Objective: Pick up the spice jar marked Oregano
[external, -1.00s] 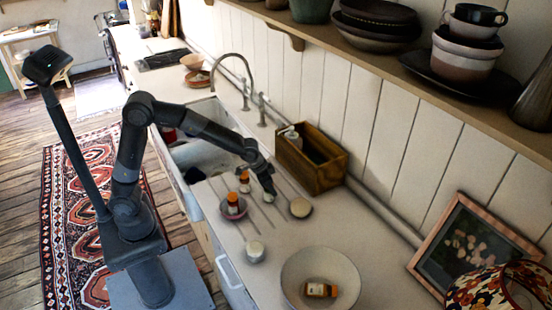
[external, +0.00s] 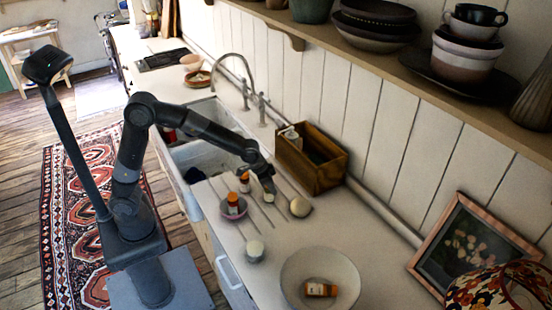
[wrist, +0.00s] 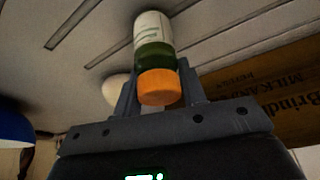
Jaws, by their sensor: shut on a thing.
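My gripper (wrist: 158,88) is shut on a jar (wrist: 153,30) with an orange cap, green contents and a white label. The label's words cannot be read. The cap end is toward the wrist camera, between the fingers. In the external view my gripper (external: 266,174) is over the counter beside the sink, and the held jar (external: 268,185) shows as a pale bit below it. Another orange-capped jar (external: 245,182) stands just left of it. One more (external: 233,200) is on a pink dish (external: 241,212). A further orange-capped jar (external: 320,289) lies in a large pale bowl (external: 290,268).
A wooden crate (external: 325,178) stands close behind my gripper; its lettered side shows in the wrist view (wrist: 265,85). A pale round thing (external: 300,207) and a white-topped container (external: 255,250) are on the counter. The sink (external: 185,150) and its tap (external: 247,85) lie beyond.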

